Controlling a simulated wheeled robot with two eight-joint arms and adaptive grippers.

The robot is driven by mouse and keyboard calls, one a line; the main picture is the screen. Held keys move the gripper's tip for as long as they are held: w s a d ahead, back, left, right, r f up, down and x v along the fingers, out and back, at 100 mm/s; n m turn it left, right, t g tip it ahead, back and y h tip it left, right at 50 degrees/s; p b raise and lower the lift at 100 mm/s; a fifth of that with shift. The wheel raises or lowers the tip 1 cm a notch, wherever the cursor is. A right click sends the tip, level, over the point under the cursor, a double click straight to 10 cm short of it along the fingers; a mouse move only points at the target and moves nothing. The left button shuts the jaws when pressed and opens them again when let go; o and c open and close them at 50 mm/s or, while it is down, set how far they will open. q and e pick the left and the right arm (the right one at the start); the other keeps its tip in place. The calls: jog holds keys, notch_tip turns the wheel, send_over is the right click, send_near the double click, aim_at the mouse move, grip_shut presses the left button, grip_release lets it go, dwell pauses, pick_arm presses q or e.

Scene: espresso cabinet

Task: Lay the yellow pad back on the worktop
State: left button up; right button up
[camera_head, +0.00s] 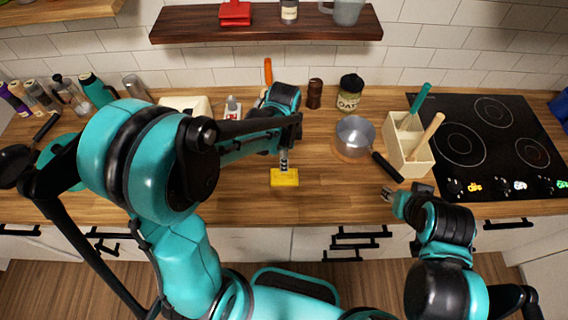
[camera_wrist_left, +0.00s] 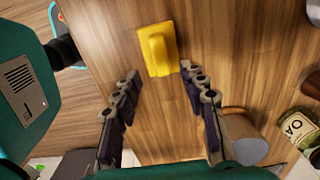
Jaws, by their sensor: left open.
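The yellow pad (camera_head: 284,178) lies on the wooden worktop (camera_head: 240,205), near its front edge and left of the pan. In the left wrist view the pad (camera_wrist_left: 158,48) shows a raised yellow grip on its top. My left gripper (camera_head: 284,158) is just by the pad, pointing down. In the left wrist view its two fingers (camera_wrist_left: 160,74) are spread with nothing between them, and the pad is just beyond the tips. My right gripper (camera_head: 387,195) is at the front edge on the right, apart from the pad; its fingers are too small to read.
A saucepan (camera_head: 355,138) with a black handle stands right of the pad. A wooden utensil box (camera_head: 408,157) and a black hob (camera_head: 480,145) are farther right. An oat jar (camera_head: 349,92) stands behind. Bare worktop lies around the pad.

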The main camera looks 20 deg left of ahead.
pick_arm(q)
jog(key=s+a+r+n+t, duration=0.4)
jog(key=s+r+n+t, duration=0.3)
jog(key=s+r+n, duration=0.3)
notch_tip(320, 180, up, 2)
jog(key=n, duration=0.4)
jog(key=shift+a+r+n, duration=0.15)
jog(key=shift+a+n, duration=0.2)
jog(key=shift+n, duration=0.05)
notch_tip(320, 180, down, 13)
jog(key=b, duration=1.2)
jog(key=shift+s, duration=0.1)
